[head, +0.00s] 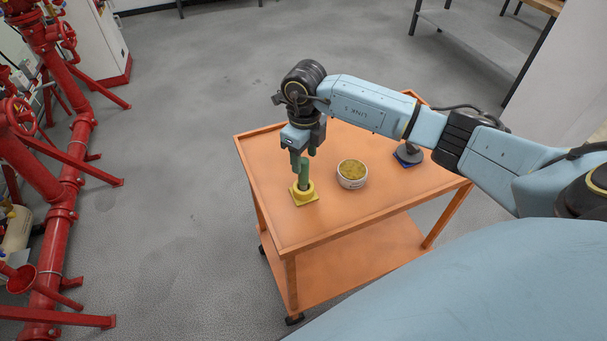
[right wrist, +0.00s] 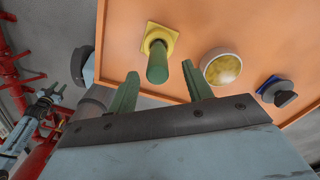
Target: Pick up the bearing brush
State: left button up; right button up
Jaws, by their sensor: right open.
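An upright green handle stands in a yellow square-based holder (head: 305,198) near the front left of the orange cart; I take the handle for the bearing brush (head: 304,172). Its bristle end is hidden in the holder. In the right wrist view the brush (right wrist: 157,64) shows between my green fingertips. My right gripper (head: 300,158) is open, pointing down just above and around the handle's top; contact cannot be made out. What looks like my left gripper (right wrist: 48,94) is small at the left of the right wrist view, far from the cart, its jaws unclear.
A white round tub of yellowish stuff (head: 352,173) stands right of the holder. A dark object on a blue base (head: 408,155) is further right, near my arm. The orange cart (head: 285,233) has raised edges. Red pipes (head: 62,200) stand at the left, with clear floor between.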

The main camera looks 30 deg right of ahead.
aim_at(304, 173)
jog(key=shift+a+f, duration=0.15)
jog(key=shift+f, duration=2.9)
jog(key=c, duration=1.1)
